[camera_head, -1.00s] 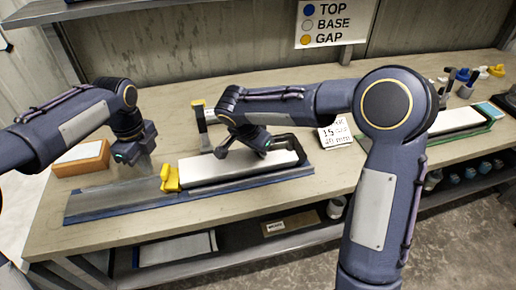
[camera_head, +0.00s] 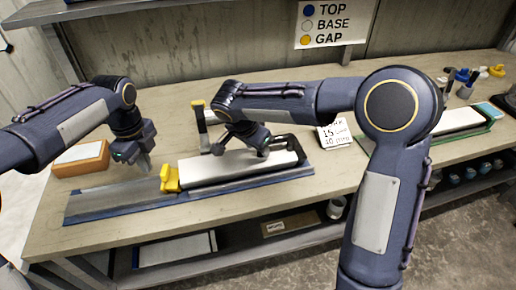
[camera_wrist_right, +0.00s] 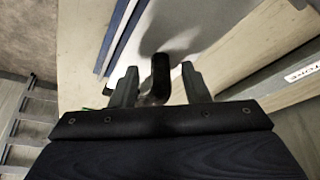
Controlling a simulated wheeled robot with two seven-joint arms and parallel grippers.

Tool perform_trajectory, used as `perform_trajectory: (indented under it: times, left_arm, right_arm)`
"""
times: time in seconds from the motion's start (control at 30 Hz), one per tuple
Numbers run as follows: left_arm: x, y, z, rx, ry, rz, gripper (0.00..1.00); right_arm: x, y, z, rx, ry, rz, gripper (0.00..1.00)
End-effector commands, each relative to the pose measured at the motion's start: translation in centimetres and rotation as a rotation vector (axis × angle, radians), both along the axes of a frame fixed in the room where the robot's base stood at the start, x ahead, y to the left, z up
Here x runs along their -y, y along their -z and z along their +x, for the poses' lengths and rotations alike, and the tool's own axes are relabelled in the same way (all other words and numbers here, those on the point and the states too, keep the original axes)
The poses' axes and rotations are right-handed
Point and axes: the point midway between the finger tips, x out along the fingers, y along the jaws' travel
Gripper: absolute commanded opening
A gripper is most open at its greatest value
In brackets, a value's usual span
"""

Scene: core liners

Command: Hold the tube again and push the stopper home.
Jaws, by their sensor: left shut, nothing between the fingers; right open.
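The white tube (camera_head: 225,168) lies lengthwise in a long grey and blue trough (camera_head: 115,203) on the bench. A yellow block (camera_head: 170,179), perhaps the stopper, sits at the tube's left end. My left gripper (camera_head: 146,168) is shut and empty, pointing down just left of the yellow block above the trough. My right gripper (camera_head: 263,153) is over the right part of the tube. In the right wrist view its fingers (camera_wrist_right: 158,84) are open on either side of a black upright part (camera_wrist_right: 161,76). Whether they touch it, I cannot tell.
A brown and white block (camera_head: 82,158) stands at the back left. A black and yellow upright tool (camera_head: 200,125) stands behind the tube. A small numbered card (camera_head: 335,134) stands right of it. A second white piece in a green tray (camera_head: 462,125) and small bottles are at far right.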

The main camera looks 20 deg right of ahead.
Motion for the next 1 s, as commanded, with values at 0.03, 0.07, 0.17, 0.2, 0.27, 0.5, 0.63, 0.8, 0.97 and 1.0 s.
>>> perform_trajectory:
  times: [0.03, 0.07, 0.17, 0.2, 0.27, 0.5, 0.63, 0.8, 0.97, 1.0]
  left_arm:
    - [0.0, 0.0, 0.0, 0.0, 0.0, 0.0, 0.0]
    - [0.0, 0.0, 0.0, 0.0, 0.0, 0.0, 0.0]
    - [0.0, 0.0, 0.0, 0.0, 0.0, 0.0, 0.0]
    - [0.0, 0.0, 0.0, 0.0, 0.0, 0.0, 0.0]
    - [0.0, 0.0, 0.0, 0.0, 0.0, 0.0, 0.0]
    - [0.0, 0.0, 0.0, 0.0, 0.0, 0.0, 0.0]
    - [0.0, 0.0, 0.0, 0.0, 0.0, 0.0, 0.0]
    - [0.0, 0.0, 0.0, 0.0, 0.0, 0.0, 0.0]
    - [0.0, 0.0, 0.0, 0.0, 0.0, 0.0, 0.0]
    - [0.0, 0.0, 0.0, 0.0, 0.0, 0.0, 0.0]
  right_arm:
    - [-0.5, -1.1, -0.2, 0.005, -0.003, 0.002, 0.42]
    - [-0.7, -1.7, -0.2, 0.006, -0.002, 0.001, 0.42]
    - [-1.4, -3.7, -0.7, 0.006, -0.002, 0.001, 0.42]
    - [-1.7, -4.6, -0.9, 0.006, -0.002, 0.001, 0.42]
    - [-2.1, -5.7, -1.2, 0.005, -0.002, 0.002, 0.42]
    - [-3.2, -8.8, -1.8, 0.002, -0.002, 0.001, 0.42]
    - [-3.3, -9.4, -2.0, 0.002, -0.001, 0.001, 0.42]
    - [-3.3, -9.4, -2.0, 0.001, 0.0, 0.0, 0.42]
    - [-3.3, -9.4, -2.0, 0.001, 0.0, 0.0, 0.42]
    - [-3.3, -9.4, -2.0, 0.001, 0.0, 0.0, 0.42]
